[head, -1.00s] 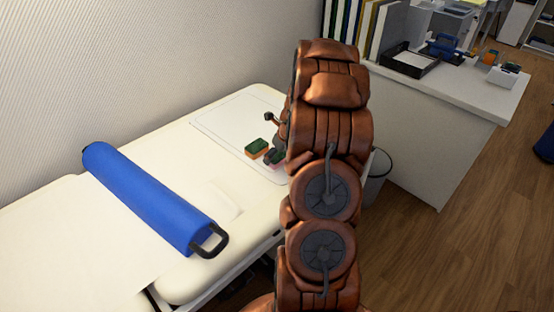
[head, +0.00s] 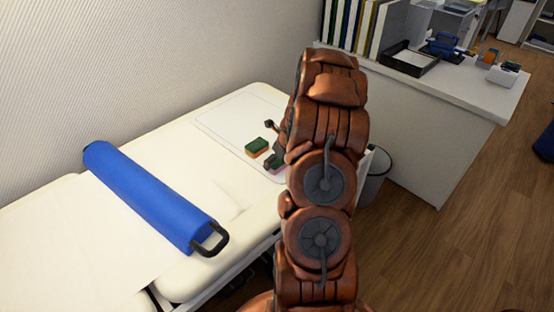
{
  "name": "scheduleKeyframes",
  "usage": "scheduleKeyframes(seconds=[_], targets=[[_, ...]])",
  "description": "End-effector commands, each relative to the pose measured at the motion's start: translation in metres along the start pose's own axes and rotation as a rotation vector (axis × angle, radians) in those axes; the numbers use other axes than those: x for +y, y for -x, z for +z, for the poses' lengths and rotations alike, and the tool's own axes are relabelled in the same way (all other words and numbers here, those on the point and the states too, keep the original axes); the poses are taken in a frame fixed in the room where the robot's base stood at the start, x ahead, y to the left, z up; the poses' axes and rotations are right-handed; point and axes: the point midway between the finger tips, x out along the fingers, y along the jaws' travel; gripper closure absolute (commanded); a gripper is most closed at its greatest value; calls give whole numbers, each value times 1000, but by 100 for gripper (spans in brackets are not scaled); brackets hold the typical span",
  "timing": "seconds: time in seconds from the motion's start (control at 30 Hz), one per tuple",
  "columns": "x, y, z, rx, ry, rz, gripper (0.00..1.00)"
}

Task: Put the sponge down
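A sponge with a dark green top and an orange lower side (head: 256,146) lies on the pale sheet on the padded table, left of my arm. A second green sponge with a pink lower side (head: 279,168) shows in part beside the arm, close to one dark fingertip. My gripper (head: 271,142) is mostly hidden behind my brown arm. Its two dark fingertips show at the arm's left edge, wide apart, so it looks open. The arm hides whether it touches the pink-sided sponge.
A blue roll with black handles (head: 150,197) lies across the white padded table (head: 250,210). The pale sheet (head: 225,122) has free room left of the sponges. A desk (head: 440,130) with folders and trays and a bin (head: 376,180) stand at right.

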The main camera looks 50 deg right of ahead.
Motion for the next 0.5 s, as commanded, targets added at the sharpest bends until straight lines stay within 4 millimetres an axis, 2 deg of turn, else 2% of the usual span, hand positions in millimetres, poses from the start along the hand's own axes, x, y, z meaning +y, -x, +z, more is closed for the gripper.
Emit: scheduleKeyframes(seconds=[0.37,0.5], targets=[[0,1,0,0,0,0,0],[0,10,2,-2,0,-1,0]])
